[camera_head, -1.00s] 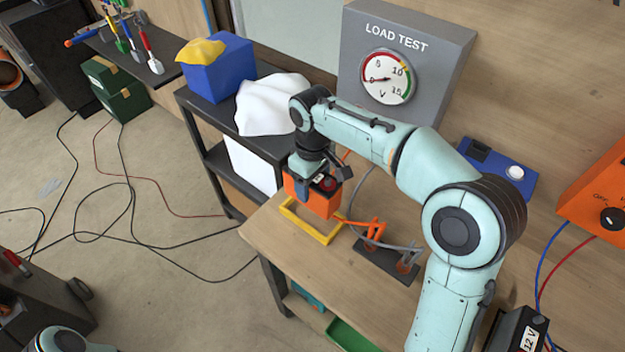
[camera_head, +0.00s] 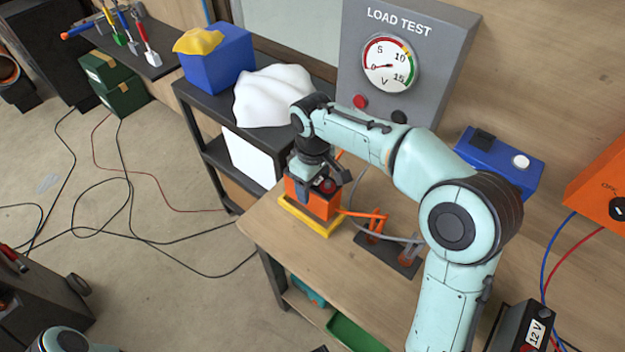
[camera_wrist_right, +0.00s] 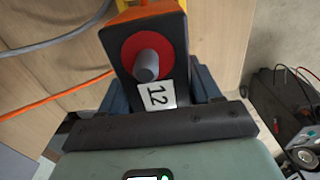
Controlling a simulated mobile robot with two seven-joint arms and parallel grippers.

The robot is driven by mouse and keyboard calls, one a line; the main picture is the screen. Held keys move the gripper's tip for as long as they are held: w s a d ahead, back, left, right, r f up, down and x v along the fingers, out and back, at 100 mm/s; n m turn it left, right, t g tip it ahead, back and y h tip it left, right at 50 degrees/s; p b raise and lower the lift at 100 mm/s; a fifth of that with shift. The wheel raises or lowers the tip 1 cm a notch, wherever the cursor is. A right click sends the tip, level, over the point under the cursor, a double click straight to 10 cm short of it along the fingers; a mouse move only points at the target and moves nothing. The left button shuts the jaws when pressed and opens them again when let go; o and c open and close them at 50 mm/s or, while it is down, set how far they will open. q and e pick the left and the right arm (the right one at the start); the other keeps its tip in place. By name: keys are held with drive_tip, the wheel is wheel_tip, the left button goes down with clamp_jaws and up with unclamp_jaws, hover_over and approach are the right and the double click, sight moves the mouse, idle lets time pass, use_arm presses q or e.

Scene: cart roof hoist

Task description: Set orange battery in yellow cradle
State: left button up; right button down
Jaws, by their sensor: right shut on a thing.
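The orange battery (camera_head: 322,207) has a dark top with a red ringed terminal; the terminal (camera_wrist_right: 148,66) and a "12" label show large in the right wrist view. My right gripper (camera_head: 318,186) is shut on the battery from above. The battery stands upright within the outline of the yellow cradle (camera_head: 301,222) on the wooden bench. Its lower edge looks level with the cradle's rim; whether it touches the bottom is hidden. Only a pale rounded part of my left arm shows at the lower left; its gripper is out of view.
Orange and grey clamps (camera_head: 376,222) on cables rest in a dark holder (camera_head: 385,252) right of the cradle. A grey load tester (camera_head: 400,60) stands behind. A dark shelf with a white cloth (camera_head: 272,95) and blue box (camera_head: 218,66) is at the left. The bench front is clear.

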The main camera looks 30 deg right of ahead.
sight(312, 195)
drive_tip(key=shift+f, duration=0.2)
drive_tip(key=shift+r, duration=0.2)
drive_tip(key=shift+w, duration=0.1)
drive_tip(key=shift+p, duration=0.55)
idle(1.5)
drive_tip(key=shift+f+b, duration=1)
drive_tip(key=shift+f, duration=0.95)
drive_tip(key=shift+c, duration=0.8)
unclamp_jaws()
drive_tip(key=shift+f, duration=0.15)
wheel_tip(312, 195, up, 14)
drive_tip(key=shift+f+p, duration=0.15)
drive_tip(key=shift+p, duration=1.1)
